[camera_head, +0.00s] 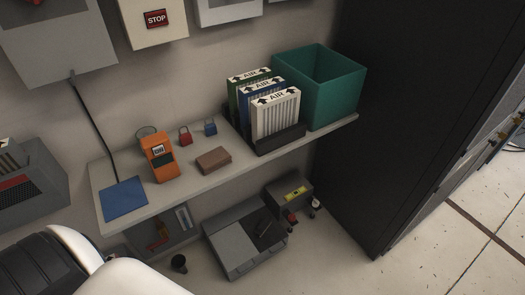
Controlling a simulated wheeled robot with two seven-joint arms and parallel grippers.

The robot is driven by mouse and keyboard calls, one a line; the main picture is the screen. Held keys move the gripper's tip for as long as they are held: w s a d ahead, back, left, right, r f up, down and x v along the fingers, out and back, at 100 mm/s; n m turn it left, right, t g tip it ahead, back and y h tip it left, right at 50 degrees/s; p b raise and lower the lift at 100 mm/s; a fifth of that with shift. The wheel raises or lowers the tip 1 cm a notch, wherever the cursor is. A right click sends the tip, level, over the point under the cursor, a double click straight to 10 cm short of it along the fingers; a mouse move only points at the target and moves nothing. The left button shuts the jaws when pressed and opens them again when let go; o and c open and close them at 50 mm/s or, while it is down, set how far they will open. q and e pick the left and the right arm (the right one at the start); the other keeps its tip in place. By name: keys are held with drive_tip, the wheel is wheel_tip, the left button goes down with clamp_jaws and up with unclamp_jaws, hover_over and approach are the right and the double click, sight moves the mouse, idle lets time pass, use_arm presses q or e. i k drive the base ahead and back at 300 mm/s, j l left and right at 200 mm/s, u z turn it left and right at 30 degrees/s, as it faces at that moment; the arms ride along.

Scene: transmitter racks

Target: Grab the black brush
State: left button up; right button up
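No black brush can be made out with certainty. A small dark, elongated object (265,229) lies on top of the grey case (228,248) on the floor below the shelf; it is too small to tell what it is. A brown block (213,160) lies on the shelf. Neither gripper is in view; only white and black parts of my own body show at the lower left.
The wall shelf (195,188) holds a blue pad (124,199), an orange meter (159,157), red (185,138) and blue (210,128) padlocks, air filters (276,115) and a green bin (333,93). A dark cabinet (410,90) stands right. A black cup (179,263) is below.

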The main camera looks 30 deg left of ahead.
sight(262, 226)
drive_tip(key=u, duration=0.9)
